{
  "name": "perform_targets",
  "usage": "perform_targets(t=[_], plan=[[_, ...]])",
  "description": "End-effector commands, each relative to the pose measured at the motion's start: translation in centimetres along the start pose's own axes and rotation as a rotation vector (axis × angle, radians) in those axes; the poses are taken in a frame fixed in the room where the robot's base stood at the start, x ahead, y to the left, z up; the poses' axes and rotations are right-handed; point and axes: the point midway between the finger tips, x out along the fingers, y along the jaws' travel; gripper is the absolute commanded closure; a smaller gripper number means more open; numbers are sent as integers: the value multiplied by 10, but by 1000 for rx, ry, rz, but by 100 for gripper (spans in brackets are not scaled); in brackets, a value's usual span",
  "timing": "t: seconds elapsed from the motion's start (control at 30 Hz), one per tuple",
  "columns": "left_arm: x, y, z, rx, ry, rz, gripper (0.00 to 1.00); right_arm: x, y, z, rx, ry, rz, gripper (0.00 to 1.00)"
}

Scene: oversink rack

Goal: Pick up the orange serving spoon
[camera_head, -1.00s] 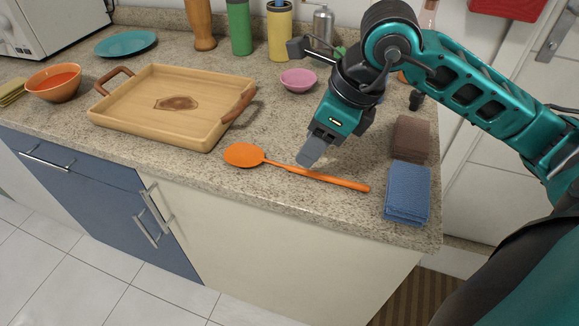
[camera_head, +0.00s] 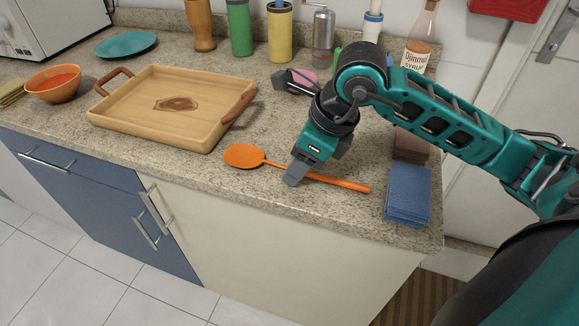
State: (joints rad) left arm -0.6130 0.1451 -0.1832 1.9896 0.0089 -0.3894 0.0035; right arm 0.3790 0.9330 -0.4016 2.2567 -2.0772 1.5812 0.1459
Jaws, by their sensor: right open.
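The orange serving spoon (camera_head: 244,156) lies on the speckled counter near its front edge, bowl to the left and handle to the right. My right gripper (camera_head: 295,173) points down at the middle of the handle, and its fingers cover a short stretch of it. The gripper is open. Whether the fingers touch the handle or stand on both sides of it, I cannot tell. My left gripper is not in view.
A wooden tray (camera_head: 133,113) stands left of the spoon. Blue folded cloths (camera_head: 408,194) lie just right of the handle's end, with a brown stack (camera_head: 410,146) behind. A pink bowl (camera_head: 304,80), partly hidden, and several bottles stand farther back.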

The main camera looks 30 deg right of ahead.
Motion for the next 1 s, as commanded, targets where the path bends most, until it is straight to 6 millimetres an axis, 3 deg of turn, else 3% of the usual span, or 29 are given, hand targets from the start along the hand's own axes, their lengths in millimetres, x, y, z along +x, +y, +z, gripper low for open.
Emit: perform_targets(t=[0.07, 0.5, 1.0], plan=[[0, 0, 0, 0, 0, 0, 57, 0, 0, 0, 0, 0, 0, 56], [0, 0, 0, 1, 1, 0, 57, 0, 0, 0, 0, 0, 0, 98], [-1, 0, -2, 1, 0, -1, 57, -2, 0, 1, 0, 0, 1, 100]])
